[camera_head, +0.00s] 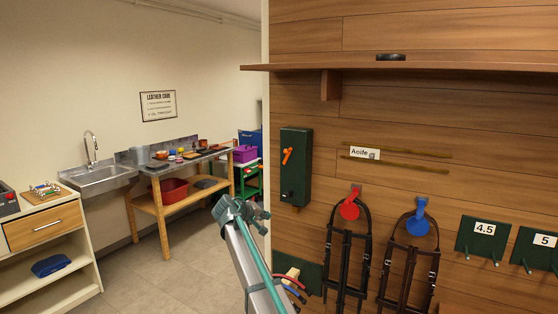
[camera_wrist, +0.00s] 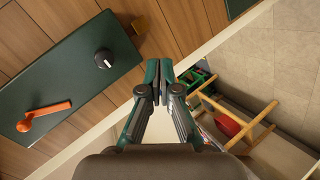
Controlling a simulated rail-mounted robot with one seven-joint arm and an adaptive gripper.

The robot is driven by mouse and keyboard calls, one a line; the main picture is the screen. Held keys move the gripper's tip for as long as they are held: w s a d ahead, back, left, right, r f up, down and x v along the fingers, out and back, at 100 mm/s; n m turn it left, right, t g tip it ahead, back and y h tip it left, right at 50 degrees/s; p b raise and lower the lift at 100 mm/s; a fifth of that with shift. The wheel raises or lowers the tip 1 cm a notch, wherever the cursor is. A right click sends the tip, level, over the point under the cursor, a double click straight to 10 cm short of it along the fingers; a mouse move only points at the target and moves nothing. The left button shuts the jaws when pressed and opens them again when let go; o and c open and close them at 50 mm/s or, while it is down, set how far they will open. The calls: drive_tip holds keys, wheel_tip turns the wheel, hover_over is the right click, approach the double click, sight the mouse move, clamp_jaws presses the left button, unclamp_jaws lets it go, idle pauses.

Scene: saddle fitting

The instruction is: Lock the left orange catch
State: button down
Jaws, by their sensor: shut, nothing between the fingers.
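One orange catch (camera_head: 287,156) sits on the upper part of a dark green box (camera_head: 304,170) on the plank wall, tilted in the head view. In the wrist view the orange catch (camera_wrist: 43,115) lies at the left on the green box (camera_wrist: 72,82), its arm pointing right. A black knob (camera_wrist: 104,60) is on the same box, nearer my fingers. My gripper (camera_wrist: 159,72) is shut and empty, beside the box's end and apart from the catch. In the head view it is left of and below the box, its fingertips hard to make out. I see no second orange catch.
Bridles on a red hook (camera_head: 349,209) and a blue hook (camera_head: 418,223) hang right of the box. A wooden shelf (camera_head: 430,67) runs above. A wooden bench (camera_head: 150,203) and sink (camera_head: 100,177) stand at the back left. The floor between is clear.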

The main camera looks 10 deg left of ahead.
drive_tip(key=w+a+r+t+h, duration=0.1)
drive_tip(key=w+a+r+t, duration=0.1)
drive_tip(key=r, duration=1)
drive_tip(key=w+a+r+t+h, duration=0.2)
drive_tip(key=w+r, duration=0.1)
drive_tip(key=r, duration=0.9)
drive_tip(key=shift+w+n, duration=0.3)
drive_tip(key=shift+w, duration=0.1)
drive_tip(key=shift+w+d, duration=0.1)
drive_tip(key=p, duration=0.4)
hover_over(285, 157)
drive_tip(key=a, duration=0.4)
drive_tip(key=s, duration=0.1)
drive_tip(key=s+d, duration=0.1)
drive_tip(key=s+f, duration=0.1)
drive_tip(key=shift+d+p, duration=0.25)
drive_tip(key=shift+p, duration=0.15)
drive_tip(key=shift+s+d, duration=0.2)
drive_tip(key=shift+s, duration=0.15)
drive_tip(key=shift+s+d+f, duration=0.1)
drive_tip(key=shift+d+f, duration=0.05)
drive_tip(key=shift+f, duration=0.1)
